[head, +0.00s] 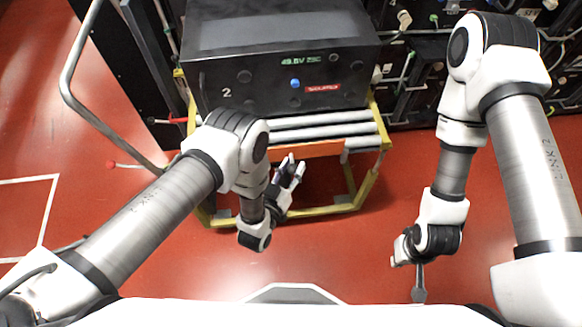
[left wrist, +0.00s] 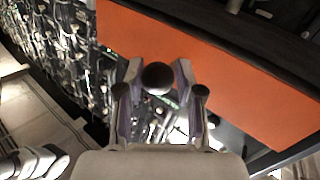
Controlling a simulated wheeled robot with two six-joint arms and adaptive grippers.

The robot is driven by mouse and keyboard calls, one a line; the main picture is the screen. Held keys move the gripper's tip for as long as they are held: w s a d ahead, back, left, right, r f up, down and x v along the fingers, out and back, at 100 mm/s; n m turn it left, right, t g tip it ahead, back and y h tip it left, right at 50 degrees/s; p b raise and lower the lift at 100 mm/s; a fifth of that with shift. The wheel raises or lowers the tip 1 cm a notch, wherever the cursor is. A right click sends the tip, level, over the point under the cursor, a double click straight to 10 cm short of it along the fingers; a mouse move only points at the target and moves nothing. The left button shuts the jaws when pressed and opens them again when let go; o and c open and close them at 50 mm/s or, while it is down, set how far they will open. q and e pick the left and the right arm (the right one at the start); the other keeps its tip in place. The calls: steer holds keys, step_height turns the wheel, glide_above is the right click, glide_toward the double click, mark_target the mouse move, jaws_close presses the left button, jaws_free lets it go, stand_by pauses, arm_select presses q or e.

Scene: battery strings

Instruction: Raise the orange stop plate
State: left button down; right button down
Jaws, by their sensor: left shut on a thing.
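The orange stop plate (head: 312,150) runs along the front of the roller top of a yellow-framed cart, below a black battery box. In the left wrist view the plate (left wrist: 215,70) is a broad orange panel slanting across the upper right. My left gripper (head: 289,172) is just below and in front of the plate. In the left wrist view its fingers (left wrist: 157,82) are shut on a round black knob (left wrist: 157,77) by the plate's lower edge. The knob's link to the plate is hidden. My right gripper (head: 408,268) hangs low at the right, away from the cart; its fingers are unclear.
The black battery box (head: 280,70), marked 2, sits on the rollers (head: 325,131) of the yellow cart (head: 371,180). A grey bent rail (head: 70,75) stands at the left. Racks with cables (head: 425,75) stand behind. The red floor (head: 340,255) in front is clear.

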arm_select(q)
steer(key=c, duration=0.8)
jaws_free()
steer(key=shift+w+d+r, duration=0.1)
steer(key=shift+d+r, duration=0.15)
steer(key=shift+r, duration=0.05)
steer(key=shift+d+f, duration=0.1)
steer(key=shift+f, duration=0.1)
